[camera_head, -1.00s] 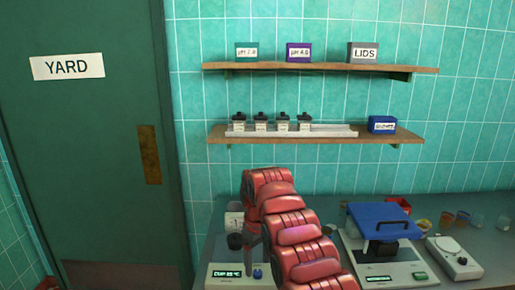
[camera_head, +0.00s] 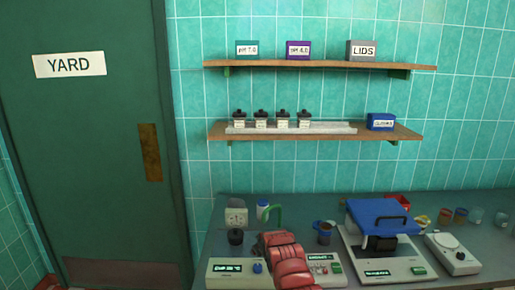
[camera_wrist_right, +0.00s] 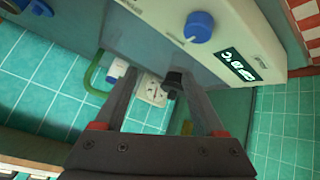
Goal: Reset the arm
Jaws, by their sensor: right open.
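My red right arm (camera_head: 285,262) shows in the head view at the bottom edge, low over the front of the bench; its gripper cannot be made out there. In the right wrist view my right gripper (camera_wrist_right: 155,88) is open, with nothing between its fingers. Beyond the fingers are a white dial gauge (camera_wrist_right: 152,88), a dark knob (camera_wrist_right: 173,79) and the meter with a blue knob (camera_wrist_right: 199,27). My left gripper is not in view.
On the bench (camera_head: 375,205) stand a meter (camera_head: 240,272), the dial gauge (camera_head: 236,217), a mug (camera_head: 324,231), a blue-lidded device (camera_head: 382,217) and a small white device (camera_head: 452,254). Two shelves hold boxes and small jars (camera_head: 282,120). A green door (camera_head: 85,150) is at left.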

